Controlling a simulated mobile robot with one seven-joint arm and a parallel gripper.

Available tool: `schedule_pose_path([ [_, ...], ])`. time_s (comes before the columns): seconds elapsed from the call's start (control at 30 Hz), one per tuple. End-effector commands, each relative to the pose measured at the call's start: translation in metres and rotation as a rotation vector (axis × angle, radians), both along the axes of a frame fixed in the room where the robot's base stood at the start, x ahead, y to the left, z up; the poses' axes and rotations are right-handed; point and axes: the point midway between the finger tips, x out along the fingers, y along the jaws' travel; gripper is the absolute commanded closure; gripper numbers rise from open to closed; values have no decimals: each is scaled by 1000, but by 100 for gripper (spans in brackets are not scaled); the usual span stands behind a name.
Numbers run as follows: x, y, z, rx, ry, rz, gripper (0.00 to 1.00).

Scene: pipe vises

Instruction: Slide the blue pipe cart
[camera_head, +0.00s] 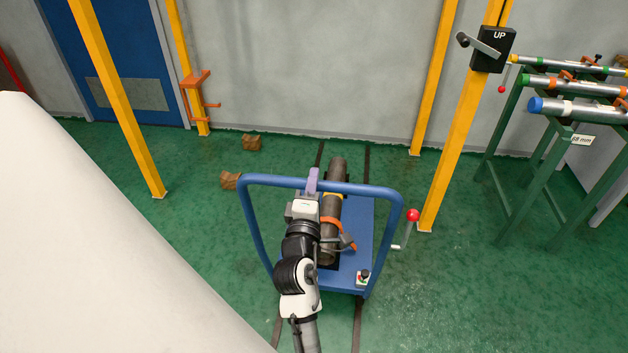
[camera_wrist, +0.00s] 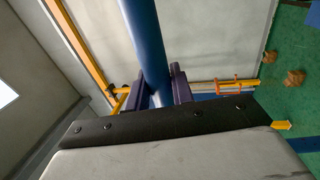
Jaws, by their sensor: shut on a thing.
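The blue pipe cart (camera_head: 362,225) stands on dark floor rails in the middle of the head view, with a raised blue tube handle (camera_head: 375,190) at its near side. A dark pipe (camera_head: 337,180) lies lengthwise on the cart, with an orange strap or clamp (camera_head: 331,222) by it. My gripper (camera_head: 312,181) is shut on the handle's top bar, left of its middle. In the wrist view the blue bar (camera_wrist: 146,40) runs between the two purple fingers (camera_wrist: 158,92). My arm hides part of the cart's left side.
A lever with a red knob (camera_head: 412,215) stands right of the cart, beside a yellow post (camera_head: 455,150). A green rack (camera_head: 515,165) of pipes is at the right. Brown blocks (camera_head: 251,143) lie left of the rails. A large white surface fills the lower left.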

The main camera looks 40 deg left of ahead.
Motion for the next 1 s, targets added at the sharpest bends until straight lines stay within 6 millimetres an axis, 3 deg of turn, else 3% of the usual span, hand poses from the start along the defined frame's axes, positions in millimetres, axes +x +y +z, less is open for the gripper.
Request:
schedule_pose_path([
  [0.5, -3, -1, -2, -2, 4, 2, 100],
  [0.53, -3, -1, -2, -2, 4, 2, 74],
  [0.67, -3, -1, -1, -2, 2, 1, 57],
  [1.0, -2, -1, 0, 0, 0, 0, 56],
])
